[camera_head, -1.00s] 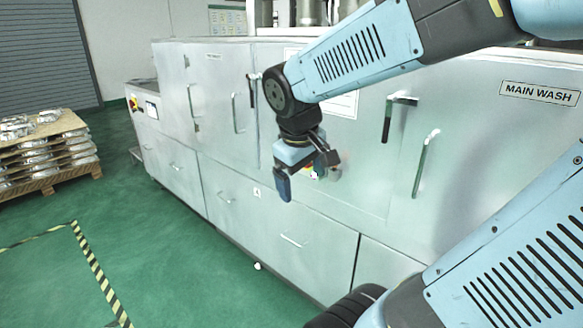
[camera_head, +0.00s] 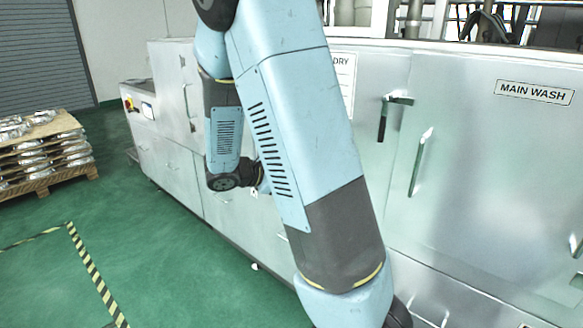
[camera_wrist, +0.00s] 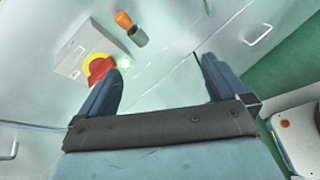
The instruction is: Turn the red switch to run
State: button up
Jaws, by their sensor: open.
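The red switch (camera_wrist: 101,72) shows in the wrist view on a yellow round plate, on a pale box fixed to the machine's metal front. My gripper (camera_wrist: 163,68) is open and empty, with its two blue fingers spread apart. The left finger's tip is close to the red switch and overlaps its lower right edge in the picture; I cannot tell whether they touch. The switch is not between the fingers. Its position marks are too small to read. In the head view my arm hides the switch and most of my gripper.
The machine front (camera_head: 450,180) has protruding door handles (camera_head: 420,163). A pallet of castings (camera_head: 45,155) stands at left. The green floor before the machine is clear.

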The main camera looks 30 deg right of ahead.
jog(key=w+a+f+n+t+h, duration=0.35)
jog(key=w+n+t, duration=0.25)
jog(key=w+n, duration=0.25)
jog(key=x, duration=1.4)
jog(key=shift+f+m, duration=0.35)
jog(key=shift+f, duration=0.1)
jog(key=shift+c, duration=0.3)
